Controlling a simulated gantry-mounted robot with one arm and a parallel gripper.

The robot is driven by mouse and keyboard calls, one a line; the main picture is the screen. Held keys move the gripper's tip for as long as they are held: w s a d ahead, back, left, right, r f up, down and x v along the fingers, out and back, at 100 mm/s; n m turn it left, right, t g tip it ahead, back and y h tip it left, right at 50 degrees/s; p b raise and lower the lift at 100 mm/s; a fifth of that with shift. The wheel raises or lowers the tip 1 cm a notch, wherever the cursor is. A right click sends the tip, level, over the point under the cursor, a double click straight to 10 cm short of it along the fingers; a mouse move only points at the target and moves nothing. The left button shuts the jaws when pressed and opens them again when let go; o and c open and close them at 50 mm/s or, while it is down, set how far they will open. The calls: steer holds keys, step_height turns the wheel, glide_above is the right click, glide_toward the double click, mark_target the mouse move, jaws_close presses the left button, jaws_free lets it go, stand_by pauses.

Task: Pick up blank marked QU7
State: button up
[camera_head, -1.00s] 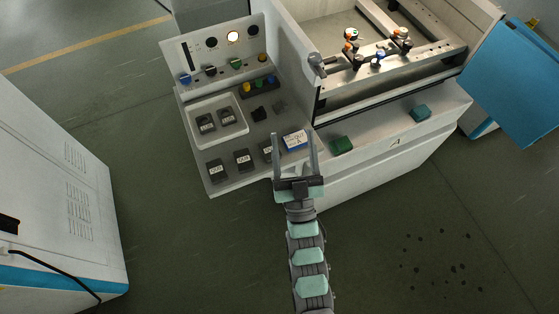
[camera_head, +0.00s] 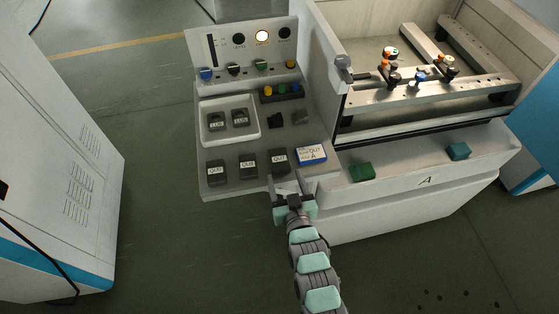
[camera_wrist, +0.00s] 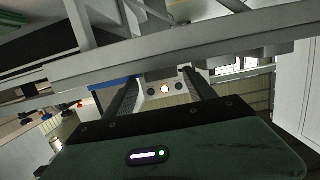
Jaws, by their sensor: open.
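Three dark blanks with white labels stand in a row along the front of the grey console shelf: a left one (camera_head: 216,172), a middle one (camera_head: 248,165) and a right one (camera_head: 279,160). Two more, a left tray blank (camera_head: 216,123) and a right tray blank (camera_head: 240,119), sit in a white tray. The labels are too small to read surely, so I cannot tell which is QU7. My gripper (camera_head: 288,182) is open and empty at the shelf's front edge, just in front of the right blank. In the wrist view its two fingers (camera_wrist: 163,85) stand apart with no blank visible between them.
The white tray (camera_head: 231,138) is behind the row. A blue-and-white box (camera_head: 312,155) lies right of the right blank. Dark lumps (camera_head: 276,121), a button box (camera_head: 282,92) and a knob panel (camera_head: 238,50) stand behind. A green block (camera_head: 362,173) is on the machine ledge.

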mark_target(281, 166)
steer(key=shift+r+x, duration=0.2)
steer(key=shift+x, duration=0.7)
steer(key=shift+r+x, duration=0.15)
steer(key=shift+x, duration=0.75)
steer(key=shift+r+x, duration=0.2)
steer(key=shift+x, duration=0.65)
steer(key=shift+w, duration=0.1)
steer(key=shift+c, duration=0.4)
jaws_close()
